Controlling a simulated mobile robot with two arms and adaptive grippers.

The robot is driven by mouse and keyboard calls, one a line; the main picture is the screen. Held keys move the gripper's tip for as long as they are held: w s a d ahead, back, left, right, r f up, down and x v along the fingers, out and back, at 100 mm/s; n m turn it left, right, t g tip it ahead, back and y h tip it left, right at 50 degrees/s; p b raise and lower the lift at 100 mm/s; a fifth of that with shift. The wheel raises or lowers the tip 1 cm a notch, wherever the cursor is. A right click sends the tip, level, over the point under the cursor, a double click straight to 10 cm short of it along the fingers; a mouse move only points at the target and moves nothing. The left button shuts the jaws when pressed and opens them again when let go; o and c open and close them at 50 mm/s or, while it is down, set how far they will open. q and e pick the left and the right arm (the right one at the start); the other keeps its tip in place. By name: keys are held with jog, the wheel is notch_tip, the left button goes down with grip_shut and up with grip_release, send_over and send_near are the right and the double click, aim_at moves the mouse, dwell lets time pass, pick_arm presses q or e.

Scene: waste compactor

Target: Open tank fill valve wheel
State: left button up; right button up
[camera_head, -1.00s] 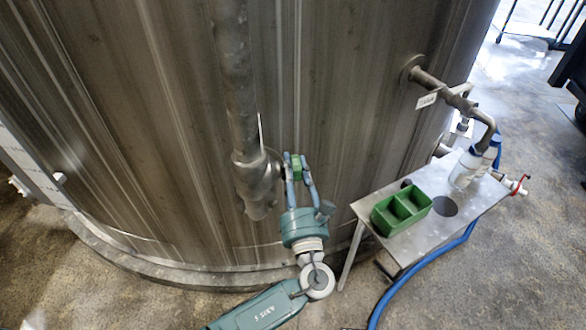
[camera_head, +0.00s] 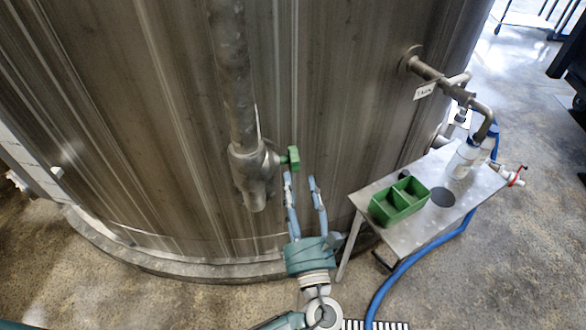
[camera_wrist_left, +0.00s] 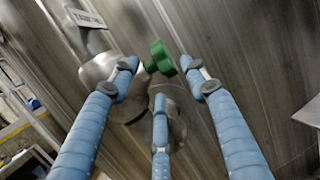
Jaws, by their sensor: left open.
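The green valve wheel (camera_head: 291,158) sits on the right side of a metal valve body (camera_head: 252,172) at the lower end of a vertical pipe on the tank. My left gripper (camera_head: 301,180) is open, with its blue fingers just below the wheel and apart from it. In the left wrist view the green wheel (camera_wrist_left: 160,58) shows beyond the fingertips, between the two upper fingers of the left gripper (camera_wrist_left: 162,80). Nothing is held. My right gripper does not show.
A metal side table (camera_head: 415,235) stands at the right with a green divided box (camera_head: 400,202) and a white bottle (camera_head: 462,160). A blue hose (camera_head: 425,252) runs beside it. A labelled pipe (camera_head: 440,85) leaves the tank above. The tank wall (camera_head: 330,110) is close behind the wheel.

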pick_arm(q)
jog(key=shift+v, duration=1.85)
